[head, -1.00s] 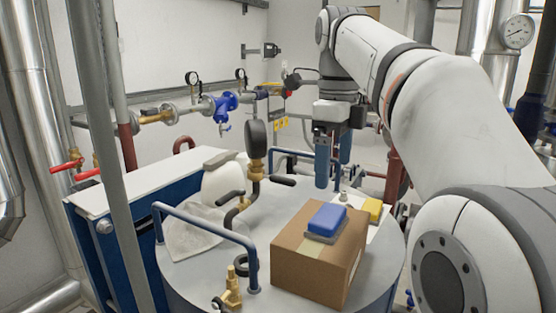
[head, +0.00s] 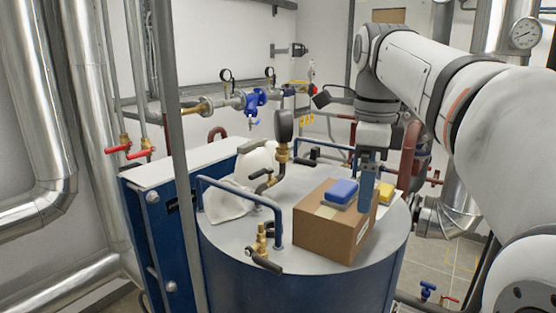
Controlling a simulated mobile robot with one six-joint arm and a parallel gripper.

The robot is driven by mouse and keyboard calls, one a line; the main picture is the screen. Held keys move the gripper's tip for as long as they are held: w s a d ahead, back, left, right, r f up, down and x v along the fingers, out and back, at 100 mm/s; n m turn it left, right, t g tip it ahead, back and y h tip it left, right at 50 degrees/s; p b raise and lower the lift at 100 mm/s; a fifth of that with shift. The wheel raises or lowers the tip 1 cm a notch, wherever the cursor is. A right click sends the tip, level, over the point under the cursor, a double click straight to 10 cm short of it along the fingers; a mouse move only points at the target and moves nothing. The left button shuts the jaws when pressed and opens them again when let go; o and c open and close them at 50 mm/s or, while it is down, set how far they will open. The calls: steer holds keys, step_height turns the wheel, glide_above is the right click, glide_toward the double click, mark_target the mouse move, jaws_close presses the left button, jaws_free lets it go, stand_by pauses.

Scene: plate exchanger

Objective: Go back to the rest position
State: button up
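In the head view my gripper (head: 368,182) points straight down, with blue fingers, over the right side of the round grey tank top (head: 225,235). One finger shows clearly; the other is mostly hidden behind it. The fingers show apart in the earlier view, and nothing is seen held. The gripper appears just right of a cardboard box (head: 325,232), overlapping its edge in the picture. A blue sponge-like block (head: 340,192) lies on the box. A yellow block (head: 386,193) sits behind the gripper, partly hidden.
A blue-and-white plate unit (head: 160,235) is at left. Floor shows at right (head: 450,258).

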steer(key=s+f+n+t, duration=0.1)
steer(key=s+f+n, duration=0.6)
steer(key=f+n, duration=0.4)
steer(key=s+f+n+t, duration=0.2)
steer(key=s+f+n, duration=0.4)
steer(key=f+n, duration=0.4)
step_height(320, 180, down, 4)
steer(key=shift+s+r+n, duration=0.1)
steer(key=shift+s+n, duration=0.25)
steer(key=shift+n, duration=0.05)
